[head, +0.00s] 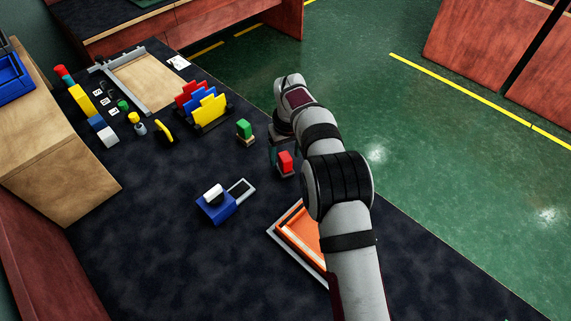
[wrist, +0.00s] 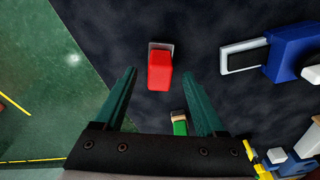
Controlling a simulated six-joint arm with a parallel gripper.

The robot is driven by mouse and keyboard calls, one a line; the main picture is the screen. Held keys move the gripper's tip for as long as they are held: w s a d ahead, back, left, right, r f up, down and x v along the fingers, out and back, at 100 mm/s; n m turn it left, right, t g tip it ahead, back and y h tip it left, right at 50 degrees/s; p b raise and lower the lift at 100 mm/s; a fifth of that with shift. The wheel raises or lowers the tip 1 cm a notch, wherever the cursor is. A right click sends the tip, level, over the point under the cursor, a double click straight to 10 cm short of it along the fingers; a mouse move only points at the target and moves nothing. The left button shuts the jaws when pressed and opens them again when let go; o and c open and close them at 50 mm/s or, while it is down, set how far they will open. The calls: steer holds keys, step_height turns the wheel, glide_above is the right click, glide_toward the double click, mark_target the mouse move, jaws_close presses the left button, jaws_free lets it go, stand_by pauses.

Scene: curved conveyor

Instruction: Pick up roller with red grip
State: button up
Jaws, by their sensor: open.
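A piece with a red grip (head: 286,160) on a pale base stands upright on the dark table, close to my gripper; whether it has a roller cannot be told. In the wrist view the red grip (wrist: 160,72) appears between and slightly past the fingertips, apart from them. My gripper (wrist: 158,77) is open and empty, pointing down above the table. In the head view my arm hides most of the gripper, with a teal finger showing left of the red piece. A similar piece with a green grip (head: 244,127) stands to its upper left.
A blue holder with a white roll (head: 215,200) and an orange tray (head: 298,240) are nearby. File dividers (head: 205,106) and a row of small items stand upper left. The table's right edge is close to my gripper. Dark table between these is clear.

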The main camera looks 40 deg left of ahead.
steer(key=shift+a+f, duration=0.1)
steer(key=shift+f, duration=0.7)
jaws_close()
steer(key=shift+r, duration=0.1)
step_height(320, 180, up, 4)
steer(key=shift+r, duration=0.1)
steer(key=w+d+r, duration=0.4)
steer(key=d+r, duration=0.2)
steer(key=d, duration=0.4)
steer(key=shift+w+d+r, duration=0.35)
steer(key=shift+d, duration=0.05)
